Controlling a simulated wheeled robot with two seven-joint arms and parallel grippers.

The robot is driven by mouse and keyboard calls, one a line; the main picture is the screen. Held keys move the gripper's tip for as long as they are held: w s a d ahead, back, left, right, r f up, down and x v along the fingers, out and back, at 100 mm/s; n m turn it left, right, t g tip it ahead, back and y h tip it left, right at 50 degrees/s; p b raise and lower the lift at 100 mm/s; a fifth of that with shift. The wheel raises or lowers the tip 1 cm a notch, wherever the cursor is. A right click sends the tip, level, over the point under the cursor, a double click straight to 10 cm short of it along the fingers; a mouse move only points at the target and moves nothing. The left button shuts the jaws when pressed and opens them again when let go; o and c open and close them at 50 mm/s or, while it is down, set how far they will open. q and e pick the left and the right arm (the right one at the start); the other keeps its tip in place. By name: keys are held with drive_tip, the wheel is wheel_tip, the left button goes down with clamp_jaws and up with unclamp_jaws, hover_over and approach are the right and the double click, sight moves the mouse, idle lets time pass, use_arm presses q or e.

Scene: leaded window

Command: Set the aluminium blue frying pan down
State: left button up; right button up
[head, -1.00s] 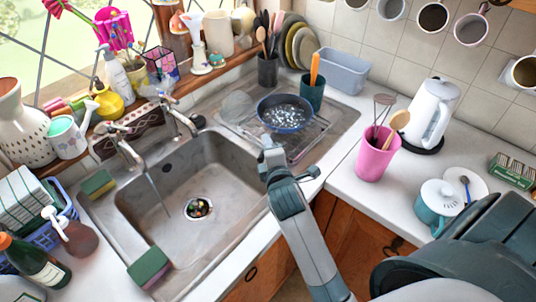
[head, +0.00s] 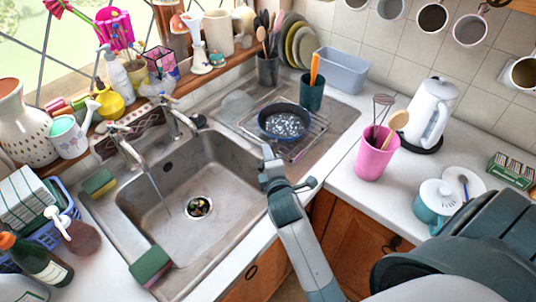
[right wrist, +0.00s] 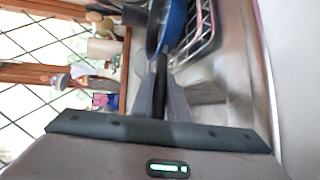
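The blue frying pan (head: 284,124) is round with a dark, speckled inside. It is at the wire rack on the sink's drainboard, level or nearly so; whether its base touches the rack is hard to tell. My right gripper (head: 267,154) is at the near side of the pan, on its handle. In the right wrist view the dark handle (right wrist: 159,75) runs between the two fingers of the right gripper (right wrist: 160,92), which close in on it. The blue side of the pan (right wrist: 174,25) shows beyond the fingertips. My left gripper is not in view.
The wire rack (head: 314,136) lies under and beside the pan. A dark green cup (head: 312,96) with an orange-handled utensil stands just behind it. The sink basin (head: 225,185) is at the left, with a running tap. A pink utensil cup (head: 373,160) stands on the right counter.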

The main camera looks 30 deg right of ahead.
drive_tip(key=o, duration=0.4)
drive_tip(key=shift+r, duration=0.1)
drive_tip(key=b+v, duration=0.2)
drive_tip(key=v, duration=0.8)
drive_tip(key=shift+s+a+b, duration=0.1)
drive_tip(key=shift+s+b, duration=0.2)
drive_tip(key=shift+s, duration=0.1)
drive_tip(key=shift+s+a+r, duration=0.2)
drive_tip(key=shift+s+r, duration=0.05)
drive_tip(key=shift+s, duration=0.3)
